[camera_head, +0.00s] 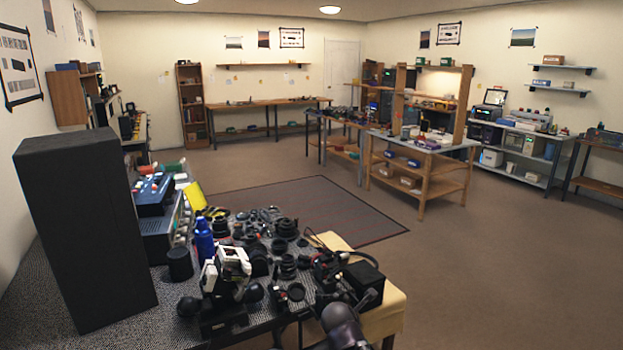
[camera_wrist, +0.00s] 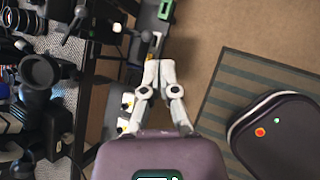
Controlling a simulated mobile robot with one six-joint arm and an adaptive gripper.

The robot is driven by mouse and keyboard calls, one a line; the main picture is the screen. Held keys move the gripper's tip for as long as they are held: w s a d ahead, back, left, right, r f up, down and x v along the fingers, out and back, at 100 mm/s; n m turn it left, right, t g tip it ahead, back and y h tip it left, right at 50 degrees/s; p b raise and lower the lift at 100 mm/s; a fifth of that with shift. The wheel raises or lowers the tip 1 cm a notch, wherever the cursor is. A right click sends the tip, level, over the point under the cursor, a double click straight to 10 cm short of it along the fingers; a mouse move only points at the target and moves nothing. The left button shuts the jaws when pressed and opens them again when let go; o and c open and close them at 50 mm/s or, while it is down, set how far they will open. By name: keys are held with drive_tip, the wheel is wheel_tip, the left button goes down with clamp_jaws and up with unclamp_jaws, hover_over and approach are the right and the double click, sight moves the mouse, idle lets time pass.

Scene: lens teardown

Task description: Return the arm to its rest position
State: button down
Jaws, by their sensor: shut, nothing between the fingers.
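My gripper (camera_wrist: 158,68) shows in the wrist view with its two pale grey fingers together and nothing between them. It points toward the top of that view, over the edge of the cluttered workbench. In the camera_head view, a dark purple-grey rounded part of my arm shows at the bottom, in front of the bench; I cannot make out the fingertips there.
The workbench (camera_head: 160,325) carries many black lens parts, a blue bottle (camera_head: 204,238) and a tall black box (camera_head: 85,230). A yellow-tan surface (camera_head: 392,312) lies at its right. Brown floor (camera_head: 480,270) is clear to the right.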

drive_tip(key=s+d+m+g+y+p, duration=0.1)
drive_tip(key=s+m, duration=0.5)
drive_tip(key=m, duration=0.7)
drive_tip(key=s+d+m+g+y+p, duration=0.2)
drive_tip(key=s+d+m+g, duration=0.3)
drive_tip(key=m, duration=0.8)
drive_tip(key=shift+s+g+y+p, duration=0.3)
drive_tip(key=shift+s+g+p, duration=0.25)
drive_tip(key=shift+g+p, duration=0.3)
